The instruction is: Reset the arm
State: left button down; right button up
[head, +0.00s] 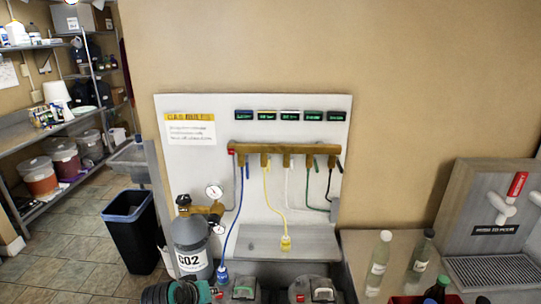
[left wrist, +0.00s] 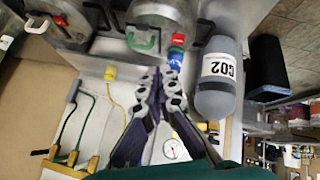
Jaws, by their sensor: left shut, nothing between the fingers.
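My left gripper (left wrist: 165,82) is shut and empty in the left wrist view. Its fingertips lie just in front of a blue connector (left wrist: 175,60) as seen there, and I cannot tell whether they touch it. In the head view, part of my left arm, dark and green, shows at the bottom edge, below the CO2 cylinder (head: 191,240). The blue connector (head: 222,272) hangs on a blue hose there. My right gripper is not in view.
Metal kegs (head: 320,287) stand at the bottom centre below the white gas panel (head: 200,200). A yellow connector (head: 285,243) hangs on its hose. Bottles (head: 379,255) stand on the right counter. A black bin (head: 132,237) stands at left.

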pick_arm(q)
jog(key=s+a+f+m+y+b, duration=0.1)
jog(key=s+m+y+b, duration=0.1)
jog(key=s, duration=1.4)
jog(key=shift+s+m+g+b, duration=0.3)
jog(key=shift+m+g+b, duration=0.1)
jog(key=shift+m+b, duration=0.1)
dwell(0.6)
